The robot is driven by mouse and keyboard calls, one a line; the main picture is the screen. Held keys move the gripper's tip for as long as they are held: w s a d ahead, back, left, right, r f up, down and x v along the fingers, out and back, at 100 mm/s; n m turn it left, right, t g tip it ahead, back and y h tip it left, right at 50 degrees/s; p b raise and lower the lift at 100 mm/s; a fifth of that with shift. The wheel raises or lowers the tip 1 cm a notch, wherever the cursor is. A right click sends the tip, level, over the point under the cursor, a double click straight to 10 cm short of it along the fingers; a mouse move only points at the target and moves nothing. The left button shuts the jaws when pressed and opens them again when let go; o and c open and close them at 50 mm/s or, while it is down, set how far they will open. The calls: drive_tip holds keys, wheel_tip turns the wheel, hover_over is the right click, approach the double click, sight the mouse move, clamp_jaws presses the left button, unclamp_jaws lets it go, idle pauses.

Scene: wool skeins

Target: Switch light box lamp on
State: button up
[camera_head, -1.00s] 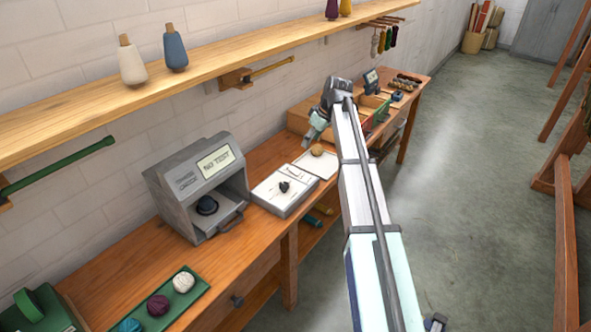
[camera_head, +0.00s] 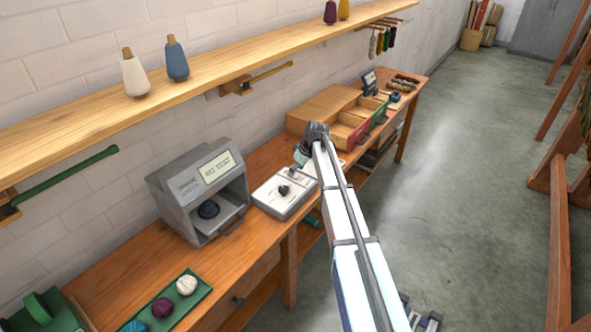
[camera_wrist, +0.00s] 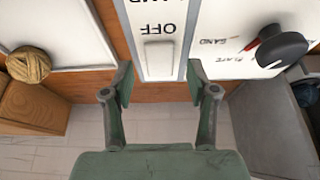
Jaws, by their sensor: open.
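The lamp switch (camera_wrist: 159,55) is a pale rocker on a narrow white strip in the wrist view. The strip reads LAMP and OFF, upside down there. My gripper (camera_wrist: 160,88) is open and empty, with one finger on either side of the strip's near end. I cannot tell its height above the switch. In the head view, my gripper (camera_head: 301,157) is over the bench by the white dial panel (camera_head: 272,200), and the switch is not distinguishable. The grey box (camera_head: 160,190) with a display and a dark ball (camera_head: 209,209) inside stands left of the panel.
The dial (camera_wrist: 281,47) stands up on the panel, right of the switch. Wooden drawers (camera_head: 325,102) stand farther along the bench. A shelf (camera_head: 230,63) runs above.

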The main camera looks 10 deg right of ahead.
drive_tip(key=shift+x, duration=0.8)
clamp_jaws()
drive_tip(key=shift+w+a+r+g+h+p, duration=0.15)
drive_tip(key=shift+w+g+h, duration=0.1)
drive_tip(key=shift+g+h, duration=0.25)
drive_tip(key=shift+w+a+r+g+h+p, duration=0.15)
drive_tip(key=shift+w+g+h, duration=0.15)
drive_tip(key=shift+g+h, duration=0.15)
drive_tip(key=shift+f+g+h, duration=0.15)
drive_tip(key=shift+g+h, duration=0.2)
drive_tip(key=shift+g, duration=0.1)
drive_tip(key=shift+s+g+h, duration=0.15)
drive_tip(key=shift+g+h, duration=0.25)
